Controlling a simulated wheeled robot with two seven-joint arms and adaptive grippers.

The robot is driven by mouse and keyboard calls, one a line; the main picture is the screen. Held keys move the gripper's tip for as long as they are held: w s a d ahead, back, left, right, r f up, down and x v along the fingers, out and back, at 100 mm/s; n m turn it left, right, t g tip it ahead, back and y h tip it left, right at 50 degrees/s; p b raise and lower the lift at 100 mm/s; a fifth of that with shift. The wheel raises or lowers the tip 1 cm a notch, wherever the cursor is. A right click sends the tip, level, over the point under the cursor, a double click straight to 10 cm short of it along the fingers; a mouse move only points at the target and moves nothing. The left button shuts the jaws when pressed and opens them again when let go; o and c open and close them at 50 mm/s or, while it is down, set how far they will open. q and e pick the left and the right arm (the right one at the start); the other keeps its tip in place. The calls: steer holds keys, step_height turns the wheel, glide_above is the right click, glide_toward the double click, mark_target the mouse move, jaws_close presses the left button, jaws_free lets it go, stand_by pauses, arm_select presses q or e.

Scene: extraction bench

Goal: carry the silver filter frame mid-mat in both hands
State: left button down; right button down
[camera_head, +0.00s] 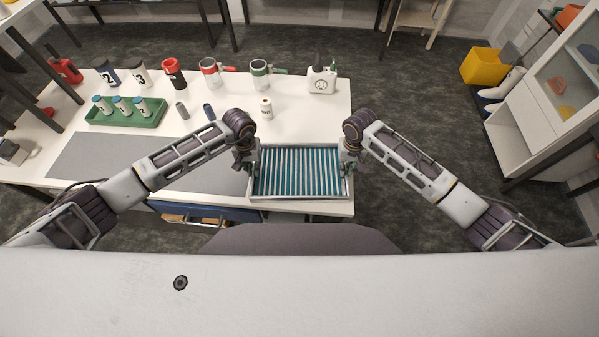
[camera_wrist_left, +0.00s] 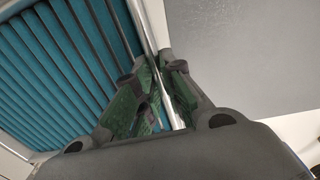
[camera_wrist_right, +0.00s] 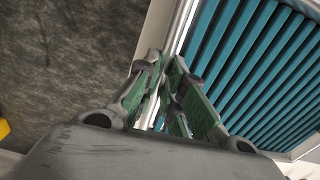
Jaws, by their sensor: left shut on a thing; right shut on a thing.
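The silver filter frame (camera_head: 300,197), with blue-green pleats, is at the right front of the white table in the head view. My left gripper (camera_head: 247,160) is shut on its left side rim. My right gripper (camera_head: 350,160) is shut on its right side rim. In the left wrist view the green-padded fingers (camera_wrist_left: 163,95) pinch the silver rim (camera_wrist_left: 150,30). In the right wrist view the fingers (camera_wrist_right: 165,90) pinch the opposite rim (camera_wrist_right: 180,30). The grey mat (camera_head: 140,165) lies to the left of the frame. I cannot tell whether the frame touches the table.
A green tray with bottles (camera_head: 126,113) stands at the back left. A red-lidded jar (camera_head: 174,72), handled cups (camera_head: 211,70), a white gauge box (camera_head: 321,78) and a small white bottle (camera_head: 266,107) stand behind. The mat's visible surface is clear.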

arm_select(q)
steer(key=shift+r, duration=0.2)
arm_select(e)
steer(key=shift+r, duration=0.2)
